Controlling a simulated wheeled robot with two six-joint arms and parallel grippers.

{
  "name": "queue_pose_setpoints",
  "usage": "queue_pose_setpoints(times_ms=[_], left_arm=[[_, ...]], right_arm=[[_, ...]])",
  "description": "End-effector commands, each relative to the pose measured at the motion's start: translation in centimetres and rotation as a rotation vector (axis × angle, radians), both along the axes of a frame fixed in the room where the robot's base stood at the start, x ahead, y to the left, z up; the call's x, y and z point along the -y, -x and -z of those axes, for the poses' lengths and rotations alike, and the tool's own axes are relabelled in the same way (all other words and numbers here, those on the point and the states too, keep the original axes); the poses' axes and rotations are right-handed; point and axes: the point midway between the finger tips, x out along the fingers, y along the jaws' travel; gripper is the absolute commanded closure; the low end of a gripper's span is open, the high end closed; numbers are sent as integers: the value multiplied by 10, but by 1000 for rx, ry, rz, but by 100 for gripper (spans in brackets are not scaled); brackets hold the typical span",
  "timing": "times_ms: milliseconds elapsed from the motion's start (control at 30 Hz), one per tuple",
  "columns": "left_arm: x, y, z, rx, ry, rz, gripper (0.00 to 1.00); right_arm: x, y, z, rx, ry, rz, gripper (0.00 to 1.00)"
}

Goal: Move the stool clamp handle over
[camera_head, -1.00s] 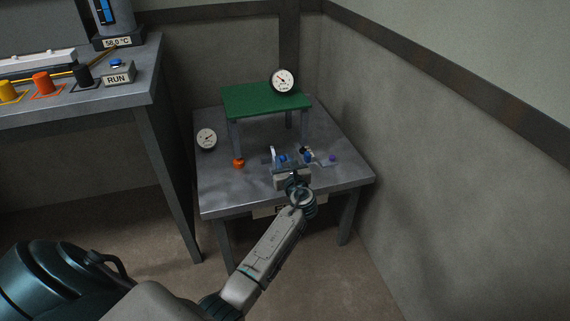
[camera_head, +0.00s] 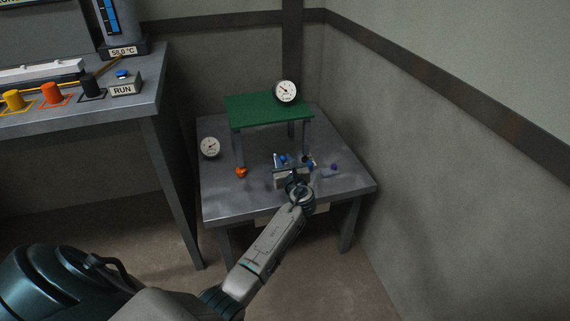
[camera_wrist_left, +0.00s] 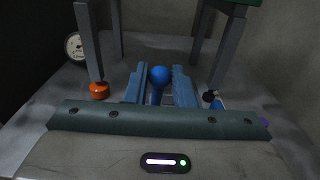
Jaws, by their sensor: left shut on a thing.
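The stool (camera_head: 265,108) has a green top and grey legs and stands upright on the small grey table. The clamp handle (camera_wrist_left: 159,74) has a round blue knob and shows between the two blue fingers of my left gripper (camera_wrist_left: 159,92). The fingers are shut on it, low in front of the stool and between its front legs. In the head view my left gripper (camera_head: 285,165) partly hides the handle. The lower part of the clamp is hidden. My right gripper is not in view.
An orange knob (camera_head: 241,171) sits by the left front leg. A small dark and blue part (camera_wrist_left: 212,99) lies by the right leg. Round gauges stand at the table's left (camera_head: 209,147) and at the stool top (camera_head: 286,91). Walls close in behind and right.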

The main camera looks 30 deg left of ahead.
Motion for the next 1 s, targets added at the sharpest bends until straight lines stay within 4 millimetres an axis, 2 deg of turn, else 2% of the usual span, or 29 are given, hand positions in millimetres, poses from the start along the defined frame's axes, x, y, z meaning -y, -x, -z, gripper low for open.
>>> queue_pose_setpoints(times_ms=[333,800,1000], left_arm=[[-2,-2,-3,3,-2,1,90],[-23,-20,-11,1,-3,1,90],[-24,-21,-11,2,-2,1,90]], right_arm=[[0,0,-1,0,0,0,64],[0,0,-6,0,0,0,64],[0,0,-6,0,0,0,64]])
